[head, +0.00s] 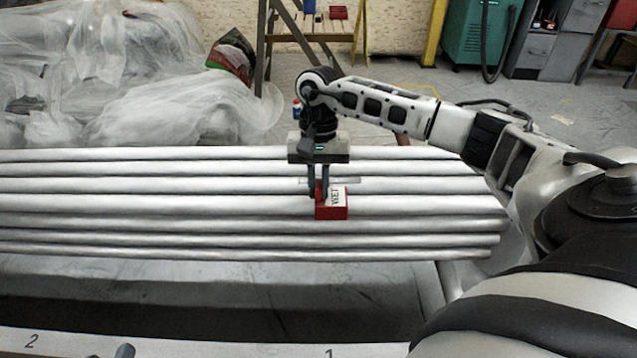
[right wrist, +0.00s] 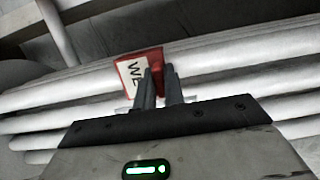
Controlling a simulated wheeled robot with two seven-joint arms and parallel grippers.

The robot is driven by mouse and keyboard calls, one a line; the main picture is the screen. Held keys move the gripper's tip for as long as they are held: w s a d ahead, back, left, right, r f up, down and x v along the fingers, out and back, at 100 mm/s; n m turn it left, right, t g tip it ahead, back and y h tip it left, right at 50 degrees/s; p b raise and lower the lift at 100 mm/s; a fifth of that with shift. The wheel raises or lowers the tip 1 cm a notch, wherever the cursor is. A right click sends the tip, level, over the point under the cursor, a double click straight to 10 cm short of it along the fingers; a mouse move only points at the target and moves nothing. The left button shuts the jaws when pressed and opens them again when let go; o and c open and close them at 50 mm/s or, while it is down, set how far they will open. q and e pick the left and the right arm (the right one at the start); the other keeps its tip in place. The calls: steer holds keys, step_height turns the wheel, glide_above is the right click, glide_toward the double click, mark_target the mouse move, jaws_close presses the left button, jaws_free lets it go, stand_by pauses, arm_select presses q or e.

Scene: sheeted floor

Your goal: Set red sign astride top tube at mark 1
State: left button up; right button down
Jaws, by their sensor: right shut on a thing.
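The red sign (head: 331,211) has a white panel lettered "WET". My right gripper (head: 318,196) is shut on it, fingers pointing down, over the stack of pale tubes (head: 150,205). In the right wrist view, the sign (right wrist: 136,68) sits at the fingertips of the right gripper (right wrist: 160,82), with tubes (right wrist: 245,78) behind. I cannot tell whether the sign touches a tube or straddles one. The mark 1 (head: 329,352) is on a white strip at the bottom edge, almost straight below the sign in the picture. My left gripper is not in view.
The white strip (head: 200,345) also bears mark 2 (head: 31,341) at left; a small grey piece (head: 124,351) shows on it. Sheeted heaps (head: 130,80) stand behind left, a wooden stepladder (head: 310,37) behind, a green cabinet (head: 477,35) back right.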

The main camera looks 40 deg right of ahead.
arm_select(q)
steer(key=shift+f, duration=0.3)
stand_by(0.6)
arm_select(e)
steer(key=c, duration=1.4)
jaws_free()
